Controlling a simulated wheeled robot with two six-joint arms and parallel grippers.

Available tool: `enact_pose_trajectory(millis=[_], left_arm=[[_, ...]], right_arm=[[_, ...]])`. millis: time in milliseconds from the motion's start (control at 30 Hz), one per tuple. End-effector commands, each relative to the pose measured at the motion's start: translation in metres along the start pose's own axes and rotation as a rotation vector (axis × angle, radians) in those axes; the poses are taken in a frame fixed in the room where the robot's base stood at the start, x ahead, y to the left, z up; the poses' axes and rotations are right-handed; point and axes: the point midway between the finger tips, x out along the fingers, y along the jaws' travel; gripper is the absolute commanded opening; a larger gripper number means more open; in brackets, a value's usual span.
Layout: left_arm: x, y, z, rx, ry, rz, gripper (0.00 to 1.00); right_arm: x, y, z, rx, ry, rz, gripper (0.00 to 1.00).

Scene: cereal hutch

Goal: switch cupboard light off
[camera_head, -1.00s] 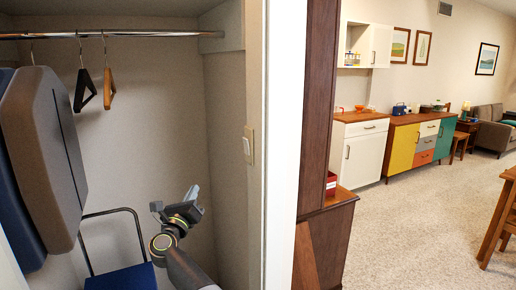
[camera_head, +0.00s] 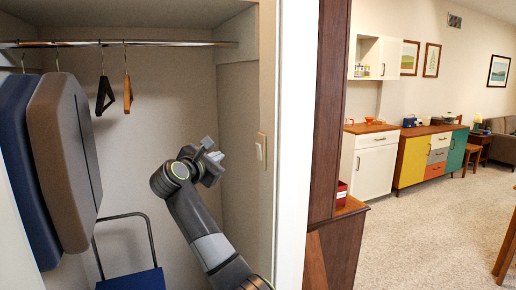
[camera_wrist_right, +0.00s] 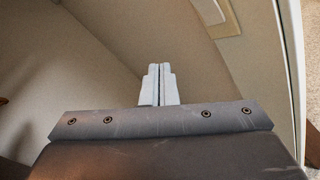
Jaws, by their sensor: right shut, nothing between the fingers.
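The light switch (camera_head: 261,150) is a small pale plate on the cupboard's right inner wall, near the door frame. In the right wrist view the switch plate (camera_wrist_right: 216,17) shows at the top, cut by the frame edge. My right gripper (camera_head: 216,157) is inside the cupboard, left of the switch and at about its height, apart from it. In the right wrist view its fingers (camera_wrist_right: 159,72) are together with nothing between them. Whether the switch is up or down is too small to tell. My left gripper is not in view.
A hanging rail (camera_head: 150,43) with dark and wooden hangers (camera_head: 127,92) crosses the cupboard top. A brown case (camera_head: 66,160) and a blue case (camera_head: 25,170) fill the left side. A blue folding chair (camera_head: 132,280) stands below. The white door frame (camera_head: 292,150) borders the right.

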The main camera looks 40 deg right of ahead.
Motion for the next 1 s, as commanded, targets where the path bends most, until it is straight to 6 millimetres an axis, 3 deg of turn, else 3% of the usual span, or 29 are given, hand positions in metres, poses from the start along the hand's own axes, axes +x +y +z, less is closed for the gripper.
enact_pose_trajectory(millis=[600,1000], left_arm=[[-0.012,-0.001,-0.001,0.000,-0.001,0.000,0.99],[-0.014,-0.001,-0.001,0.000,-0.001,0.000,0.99]], right_arm=[[0.051,-0.037,0.038,-0.002,-0.003,-0.001,0.00],[0.060,-0.044,0.044,-0.002,-0.001,0.001,0.00]])
